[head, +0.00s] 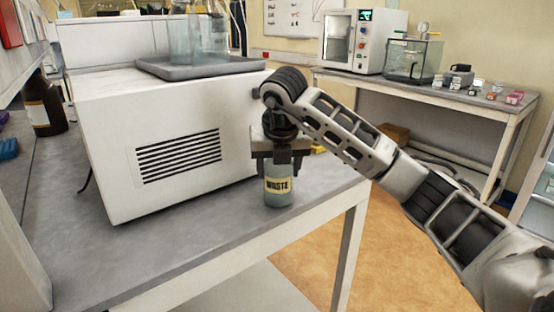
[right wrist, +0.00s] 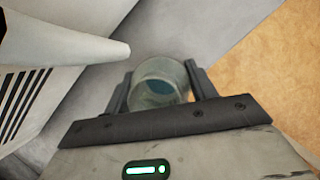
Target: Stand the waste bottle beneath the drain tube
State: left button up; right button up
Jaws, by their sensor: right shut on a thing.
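The waste bottle (head: 278,190) is a small grey-green bottle with a yellow "WASTE" label. It looks upright at the grey bench's front right, beside the white machine. My right gripper (head: 281,160) is shut on its upper part from above. In the right wrist view the bottle's open round mouth (right wrist: 160,80) sits between the two fingers (right wrist: 158,90), with dark bluish content inside. A pale, round-ended spout, seemingly the drain tube (right wrist: 95,47), points in from the left, its tip beside the mouth in the picture. I cannot make the tube out in the head view. My left gripper is not in view.
The white machine (head: 105,150) with a black vent fills the bench's middle and carries a grey tray (head: 165,70) with glassware. The bench edge (head: 225,254) is close to the bottle. A brown bottle (head: 45,105) stands at left. A second bench (head: 440,93) holds instruments.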

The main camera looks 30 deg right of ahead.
jog(key=w, duration=0.1)
jog(key=w+d, duration=0.1)
jog(key=w, duration=0.1)
jog(key=shift+d+p, duration=0.25)
jog(key=shift+p, duration=0.05)
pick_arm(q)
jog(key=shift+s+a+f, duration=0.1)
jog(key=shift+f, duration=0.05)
pick_arm(e)
jog(key=shift+f, duration=0.2)
jog(key=o, duration=0.6)
jog(key=shift+f, duration=0.1)
jog(key=o, duration=0.4)
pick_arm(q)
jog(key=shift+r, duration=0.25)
